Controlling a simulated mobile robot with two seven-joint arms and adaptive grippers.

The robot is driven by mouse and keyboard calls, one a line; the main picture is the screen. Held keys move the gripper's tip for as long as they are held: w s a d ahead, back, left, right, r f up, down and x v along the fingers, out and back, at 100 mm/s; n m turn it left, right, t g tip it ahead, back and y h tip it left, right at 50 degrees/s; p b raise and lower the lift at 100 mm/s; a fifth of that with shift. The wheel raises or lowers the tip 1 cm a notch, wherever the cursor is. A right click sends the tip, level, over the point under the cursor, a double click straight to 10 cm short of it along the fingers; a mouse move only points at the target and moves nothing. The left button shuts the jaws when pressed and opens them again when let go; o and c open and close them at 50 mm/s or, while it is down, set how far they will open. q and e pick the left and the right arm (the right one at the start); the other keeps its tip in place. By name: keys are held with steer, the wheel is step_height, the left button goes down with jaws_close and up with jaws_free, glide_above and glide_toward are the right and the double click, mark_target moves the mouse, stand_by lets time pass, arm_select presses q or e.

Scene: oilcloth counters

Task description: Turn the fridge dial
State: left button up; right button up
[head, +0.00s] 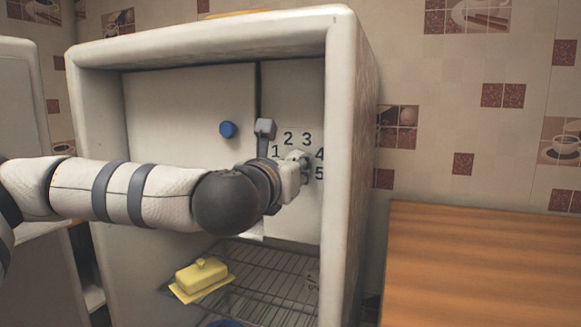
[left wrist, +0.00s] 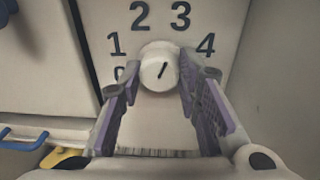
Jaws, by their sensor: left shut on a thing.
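The fridge dial (left wrist: 159,67) is a round white knob with a short black mark, on the panel inside the fridge. In the left wrist view the mark slants towards the upper right, roughly between the 3 and the 4. Printed numbers surround the dial, and the 0 is partly hidden by a finger. My left gripper (left wrist: 161,74) has a purple-padded finger on either side of the dial and is shut on it. In the head view my left gripper (head: 303,168) is against the numbered panel and hides most of the dial. My right gripper is out of view.
The open fridge (head: 345,90) has a wire shelf (head: 265,275) below my arm, with a yellow butter dish (head: 202,277) on it. A blue knob (head: 228,129) is on the panel to the left. A wooden counter (head: 480,265) stands right of the fridge.

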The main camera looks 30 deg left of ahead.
mark_target(298, 110)
arm_select(q)
steer(key=o, duration=1.1)
steer(key=shift+w, duration=0.1)
steer(key=shift+o, duration=0.2)
step_height(298, 110, up, 10)
steer(key=shift+r, duration=0.1)
